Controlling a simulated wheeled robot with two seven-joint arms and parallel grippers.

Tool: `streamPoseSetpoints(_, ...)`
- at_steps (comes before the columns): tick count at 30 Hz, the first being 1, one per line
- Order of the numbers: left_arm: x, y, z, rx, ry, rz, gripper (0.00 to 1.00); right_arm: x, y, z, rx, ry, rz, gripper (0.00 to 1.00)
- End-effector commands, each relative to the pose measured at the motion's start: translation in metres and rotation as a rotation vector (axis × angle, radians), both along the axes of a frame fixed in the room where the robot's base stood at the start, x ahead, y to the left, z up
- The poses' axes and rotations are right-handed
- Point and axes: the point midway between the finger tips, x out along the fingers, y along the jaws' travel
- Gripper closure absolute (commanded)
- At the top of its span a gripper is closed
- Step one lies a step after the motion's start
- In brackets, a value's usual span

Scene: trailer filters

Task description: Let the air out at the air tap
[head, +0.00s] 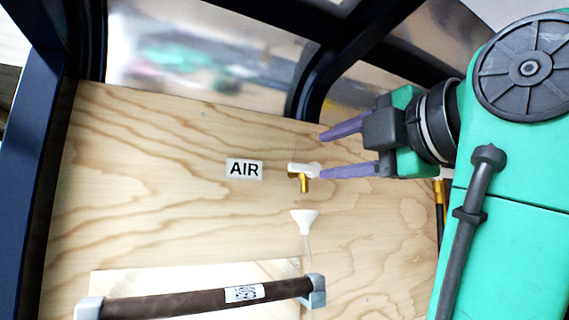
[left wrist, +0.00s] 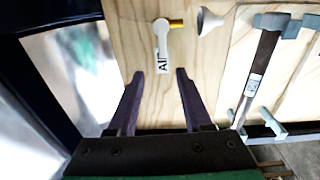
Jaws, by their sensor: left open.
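The air tap (head: 303,169) is on the plywood wall in the head view, right of the AIR label (head: 245,169). It has a white lever lying across the picture and a brass spout (head: 304,185) pointing down. My left gripper (head: 318,154) is open and empty, its purple fingers apart. In the head view its lower fingertip overlaps the lever's right end; I cannot tell whether they touch. In the left wrist view the tap (left wrist: 162,38) lies ahead of the gap between the fingertips (left wrist: 160,74). My right gripper is not in view.
A white funnel (head: 304,221) with a thin tube sits below the spout. Lower down, a brown bar (head: 200,299) with a printed label spans two grey brackets. A dark frame with glossy panels (head: 205,55) borders the plywood above. The plywood left of the label is clear.

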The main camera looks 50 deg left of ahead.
Motion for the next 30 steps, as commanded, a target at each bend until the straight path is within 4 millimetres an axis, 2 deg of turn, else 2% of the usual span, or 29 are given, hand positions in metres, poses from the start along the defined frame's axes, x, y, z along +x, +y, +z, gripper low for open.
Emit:
streamPoseSetpoints(2, -0.006, -0.004, 0.002, -0.026, 0.012, -0.036, 0.5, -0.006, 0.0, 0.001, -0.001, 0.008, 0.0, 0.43)
streamPoseSetpoints(5, -0.004, 0.006, 0.002, -0.035, 0.019, -0.04, 0.5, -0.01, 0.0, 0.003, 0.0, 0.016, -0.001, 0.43)
streamPoseSetpoints(8, 0.002, 0.026, 0.003, -0.032, 0.018, -0.035, 0.5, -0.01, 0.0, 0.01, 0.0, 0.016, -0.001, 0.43)
streamPoseSetpoints(15, 0.021, 0.089, 0.006, -0.032, 0.017, -0.032, 0.5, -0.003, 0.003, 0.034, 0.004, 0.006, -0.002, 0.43)
streamPoseSetpoints(21, 0.032, 0.126, 0.004, -0.033, 0.016, -0.035, 0.5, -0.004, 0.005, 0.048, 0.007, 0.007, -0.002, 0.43)
streamPoseSetpoints(24, 0.035, 0.133, 0.003, -0.031, 0.016, -0.037, 0.5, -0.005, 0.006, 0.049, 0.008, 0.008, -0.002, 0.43)
streamPoseSetpoints(30, 0.035, 0.134, 0.001, -0.031, 0.014, -0.037, 0.5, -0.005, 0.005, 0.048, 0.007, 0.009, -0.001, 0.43)
